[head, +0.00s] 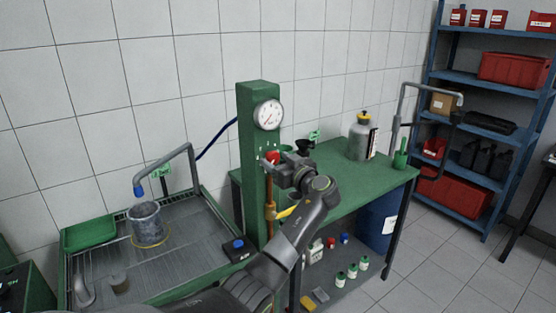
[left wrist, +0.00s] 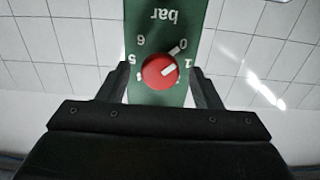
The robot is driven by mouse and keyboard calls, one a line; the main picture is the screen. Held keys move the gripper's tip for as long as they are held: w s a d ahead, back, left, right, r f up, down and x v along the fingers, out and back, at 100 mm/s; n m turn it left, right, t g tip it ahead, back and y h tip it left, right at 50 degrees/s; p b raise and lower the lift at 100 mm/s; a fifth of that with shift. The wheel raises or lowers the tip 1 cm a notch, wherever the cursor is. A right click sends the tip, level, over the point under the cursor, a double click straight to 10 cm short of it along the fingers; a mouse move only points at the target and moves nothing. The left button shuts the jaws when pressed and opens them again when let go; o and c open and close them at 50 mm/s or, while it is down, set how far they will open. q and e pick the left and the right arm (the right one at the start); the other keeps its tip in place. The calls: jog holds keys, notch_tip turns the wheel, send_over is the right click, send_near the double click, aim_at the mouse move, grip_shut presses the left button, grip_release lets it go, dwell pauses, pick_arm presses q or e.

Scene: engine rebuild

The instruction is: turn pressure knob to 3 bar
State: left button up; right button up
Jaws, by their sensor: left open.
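The red pressure knob (head: 272,157) is on the green post (head: 258,95), below a round white gauge (head: 268,114). In the left wrist view the knob (left wrist: 158,72) is centred on a green panel with an upside-down "bar" and numbers around it. The 0, 1, 5 and 6 are readable; the 3 is hidden. My left gripper (head: 285,160) is open in front of the knob, with one finger on each side in the left wrist view (left wrist: 158,80). I see no finger contact. The gauge needle is too small to read.
An orange pipe with a yellow lever (head: 285,212) runs below the knob. To the left is a metal wash tray (head: 185,262) with a bucket (head: 146,224). To the right, a green bench (head: 345,193) holds a grey canister (head: 360,138). A blue shelf (head: 475,76) stands at right.

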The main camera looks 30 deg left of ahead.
pick_arm(q)
jog(key=shift+c, duration=0.5)
jog(key=c, duration=0.9)
